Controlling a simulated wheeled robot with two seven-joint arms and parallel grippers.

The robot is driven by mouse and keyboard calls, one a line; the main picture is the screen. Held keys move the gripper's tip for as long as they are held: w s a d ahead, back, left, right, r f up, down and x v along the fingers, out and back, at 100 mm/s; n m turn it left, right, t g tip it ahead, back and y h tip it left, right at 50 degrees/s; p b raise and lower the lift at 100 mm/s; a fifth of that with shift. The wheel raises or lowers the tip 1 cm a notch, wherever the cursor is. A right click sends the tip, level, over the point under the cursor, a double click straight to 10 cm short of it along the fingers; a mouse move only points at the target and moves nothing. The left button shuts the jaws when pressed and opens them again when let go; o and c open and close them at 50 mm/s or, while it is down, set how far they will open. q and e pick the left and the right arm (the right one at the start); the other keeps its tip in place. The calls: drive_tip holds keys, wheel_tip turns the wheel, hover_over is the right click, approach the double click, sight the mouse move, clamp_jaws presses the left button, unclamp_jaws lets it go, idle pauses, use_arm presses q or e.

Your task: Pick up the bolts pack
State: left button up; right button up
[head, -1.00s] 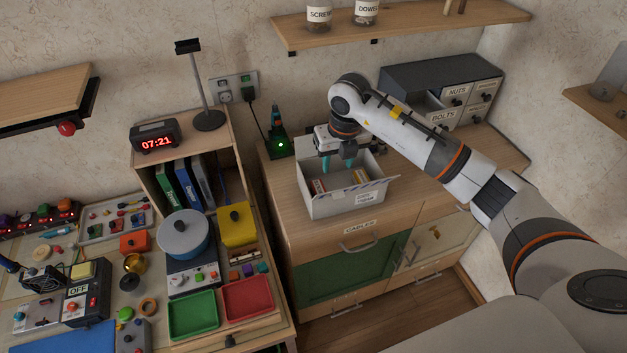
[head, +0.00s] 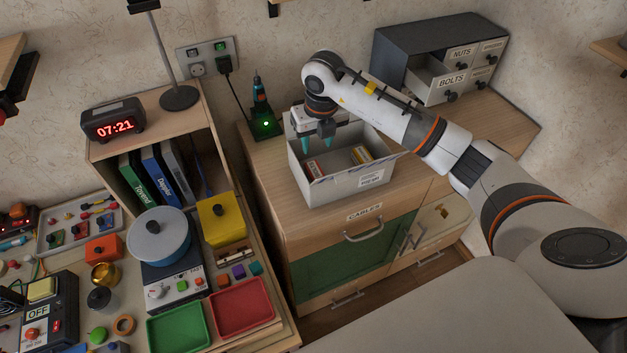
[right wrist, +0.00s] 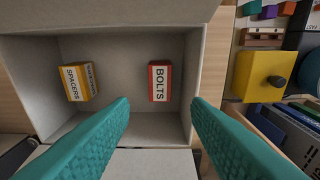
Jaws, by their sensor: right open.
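The bolts pack (right wrist: 159,82) is a small red box with a white label reading BOLTS. It stands inside an open grey-white carton (head: 345,190) on the wooden cabinet. In the head view the bolts pack (head: 314,169) shows at the left inside the carton. A yellow spacers pack (right wrist: 79,82) lies to its left in the right wrist view, apart from it. My right gripper (head: 318,146) points down over the carton, with teal fingers open and empty. In the right wrist view the bolts pack shows beyond and between the fingers. My left gripper is not in view.
The carton's walls and raised flaps surround both packs. A grey drawer unit (head: 400,45) with its BOLTS drawer pulled out stands behind. A charger with a green light (head: 265,124) is left of the carton. A crowded workbench with red and green trays (head: 240,305) fills the left.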

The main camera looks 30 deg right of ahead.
drive_tip(key=f, duration=0.1)
drive_tip(key=p, duration=0.2)
hover_over(314, 169)
drive_tip(key=s, duration=0.1)
wheel_tip(314, 169, down, 4)
drive_tip(key=shift+f, duration=0.25)
drive_tip(key=f, duration=0.2)
drive_tip(key=f+p, duration=0.1)
drive_tip(key=f, duration=0.1)
drive_tip(key=w+f, duration=0.1)
drive_tip(key=f, duration=0.1)
drive_tip(key=shift+f, duration=0.35)
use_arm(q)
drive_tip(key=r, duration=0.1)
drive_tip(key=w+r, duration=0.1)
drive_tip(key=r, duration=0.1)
use_arm(e)
drive_tip(key=shift+c, duration=0.5)
drive_tip(key=shift+r, duration=0.1)
drive_tip(key=c, duration=0.7)
